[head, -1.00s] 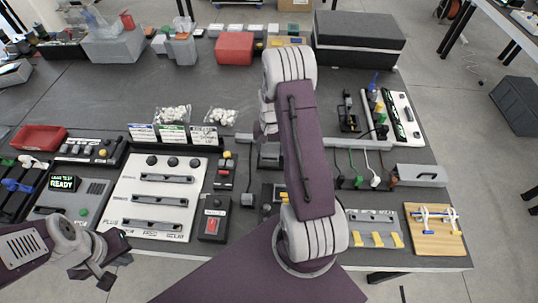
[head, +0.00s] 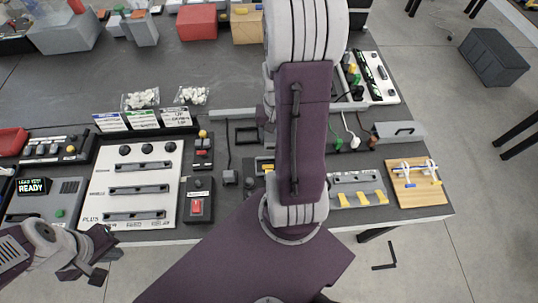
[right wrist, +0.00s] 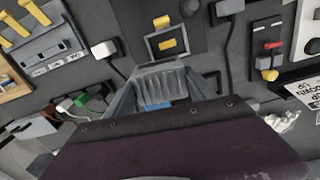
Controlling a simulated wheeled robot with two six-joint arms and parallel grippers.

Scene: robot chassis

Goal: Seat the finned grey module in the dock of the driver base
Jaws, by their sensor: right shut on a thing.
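The finned grey module (right wrist: 156,88) is between the fingers of my right gripper (right wrist: 162,95) in the right wrist view, its ribbed face showing. My right gripper is shut on it. Just beyond it lies the driver base (right wrist: 185,38), a dark plate with a grey-framed dock (right wrist: 167,44) holding a yellow part. The module appears apart from the dock; its height above it is unclear. In the head view my right arm hides the module and right gripper, and only the left edge of the dock area shows. My left gripper (head: 98,262) hangs at lower left, away from the base; its opening is unclear.
In the head view an empty dark frame (head: 246,135) lies left of my right arm. A white panel with grey bars (head: 135,188) and a red-switch box (head: 198,200) lie further left. A grey holder with yellow tabs (head: 358,190) and a wooden board (head: 417,184) lie right.

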